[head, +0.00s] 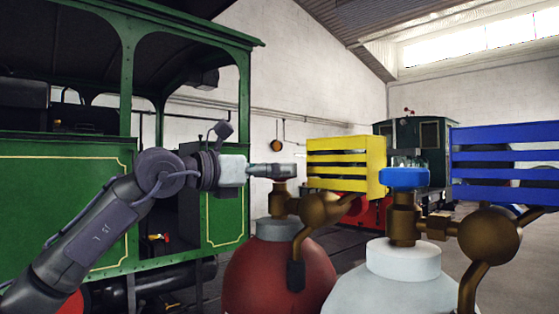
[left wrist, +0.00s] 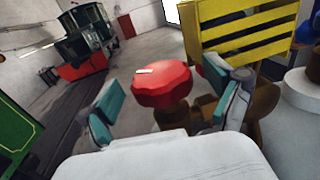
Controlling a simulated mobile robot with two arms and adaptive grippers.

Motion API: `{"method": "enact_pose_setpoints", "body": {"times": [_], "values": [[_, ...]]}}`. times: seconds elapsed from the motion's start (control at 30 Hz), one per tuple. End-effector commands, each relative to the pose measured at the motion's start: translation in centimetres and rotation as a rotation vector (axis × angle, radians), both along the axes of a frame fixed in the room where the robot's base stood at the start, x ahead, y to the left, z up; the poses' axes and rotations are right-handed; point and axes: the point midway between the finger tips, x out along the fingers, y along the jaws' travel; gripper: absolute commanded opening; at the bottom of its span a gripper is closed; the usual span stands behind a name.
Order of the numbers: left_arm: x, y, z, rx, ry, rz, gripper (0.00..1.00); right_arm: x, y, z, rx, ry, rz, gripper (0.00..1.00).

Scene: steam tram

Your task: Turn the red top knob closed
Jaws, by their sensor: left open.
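The red top knob (left wrist: 161,86) sits on a brass valve stem, with a short white mark on its top. The valve (head: 280,200) tops a dark red cylinder (head: 265,275). My left gripper (head: 272,170) reaches in from the left at knob height and hides the knob in the head view. In the left wrist view its teal-padded fingers (left wrist: 165,92) are open, one on each side of the knob. A gap shows at the left finger; contact on the right side cannot be told. My right gripper is not in view.
A white cylinder (head: 395,285) with a blue knob (head: 404,176) stands to the right. Yellow slats (head: 346,165) and blue slats (head: 505,162) stand behind the valves. A brass gauge body (head: 321,208) sits beside the valve. A green tram (head: 60,190) fills the left.

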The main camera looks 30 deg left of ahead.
Motion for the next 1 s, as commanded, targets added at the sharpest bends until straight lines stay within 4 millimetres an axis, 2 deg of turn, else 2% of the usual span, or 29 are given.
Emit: {"method": "enact_pose_setpoints", "body": {"times": [0.13,0.43,0.8,1.0], "values": [[0.91,-0.47,0.04,-0.001,0.0,0.0,0.91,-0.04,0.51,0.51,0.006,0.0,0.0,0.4],[1.07,-0.55,-0.09,0.0,0.001,0.0,0.91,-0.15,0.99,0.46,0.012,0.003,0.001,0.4],[1.04,-0.54,-0.06,0.0,0.0,0.0,0.3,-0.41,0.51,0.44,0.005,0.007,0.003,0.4],[1.08,-0.51,-0.02,0.0,0.001,-0.012,0.3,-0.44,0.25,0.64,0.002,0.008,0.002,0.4]]}}
